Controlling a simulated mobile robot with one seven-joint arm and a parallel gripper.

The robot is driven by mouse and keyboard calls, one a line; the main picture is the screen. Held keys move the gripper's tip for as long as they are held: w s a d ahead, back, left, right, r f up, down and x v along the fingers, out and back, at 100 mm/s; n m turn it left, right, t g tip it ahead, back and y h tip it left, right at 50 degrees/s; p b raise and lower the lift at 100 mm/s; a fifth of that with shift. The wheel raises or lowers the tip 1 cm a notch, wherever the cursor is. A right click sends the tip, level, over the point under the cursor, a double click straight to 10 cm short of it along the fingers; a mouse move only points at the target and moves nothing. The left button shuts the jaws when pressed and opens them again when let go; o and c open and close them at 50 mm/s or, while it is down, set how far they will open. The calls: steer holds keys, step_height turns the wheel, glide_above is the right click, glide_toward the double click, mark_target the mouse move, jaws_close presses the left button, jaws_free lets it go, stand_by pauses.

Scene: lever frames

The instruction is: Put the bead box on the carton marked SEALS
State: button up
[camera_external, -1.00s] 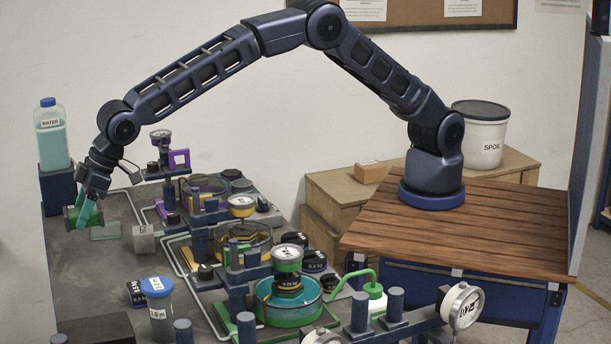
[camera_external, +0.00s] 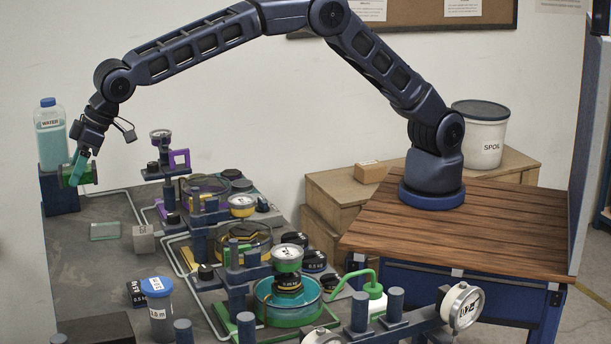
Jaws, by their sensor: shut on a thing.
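My gripper (camera_external: 79,168) is at the far left, shut on a small green thing (camera_external: 91,174) with a paler end. It holds this thing in the air above the grey bench, just in front of the water bottle's stand. It may be the bead box, but no marking on it can be read. A small tan carton (camera_external: 370,173) sits on the wooden cabinet, left of my arm's base. It has a pale label on top, too small to read, so I cannot tell whether it says SEALS.
A water bottle (camera_external: 51,135) stands on a dark blue block. A flat glassy plate (camera_external: 105,231) and a grey block (camera_external: 144,239) lie on the bench. Posts, gauges and round basins crowd its middle. A SPOIL bucket (camera_external: 481,136) stands at the back right.

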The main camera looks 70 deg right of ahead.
steer(key=w+d+f+m+h, duration=0.15)
steer(key=w+d, duration=0.35)
steer(key=d, duration=0.7)
steer(key=w+d+f+m+t+h, duration=0.1)
steer(key=w+d+m, duration=0.35)
steer(key=d, duration=0.75)
steer(key=w+d+f+m+h, duration=0.1)
steer(key=w+d+f, duration=0.1)
steer(key=w+d, duration=0.8)
steer(key=s+d+f+m, duration=0.1)
steer(key=s+d+f, duration=0.1)
steer(key=d+f, duration=0.65)
steer(key=s+d+f, duration=0.2)
steer(key=d+f, duration=0.3)
steer(key=d, duration=0.7)
steer(key=s+d+f, duration=0.4)
steer(key=d+f, duration=0.2)
steer(key=d, duration=0.2)
steer(key=s+d+f, duration=0.4)
steer(key=d+f, duration=0.2)
steer(key=d, duration=0.2)
step_height(320, 180, up, 10)
steer(key=r+m+g+h, duration=0.1)
steer(key=m+h, duration=0.4)
steer(key=m, duration=0.4)
glide_above(368, 163)
steer(key=s+a, duration=0.1)
step_height(368, 163, down, 20)
steer(key=shift+s+f, duration=0.15)
steer(key=shift+f, duration=0.1)
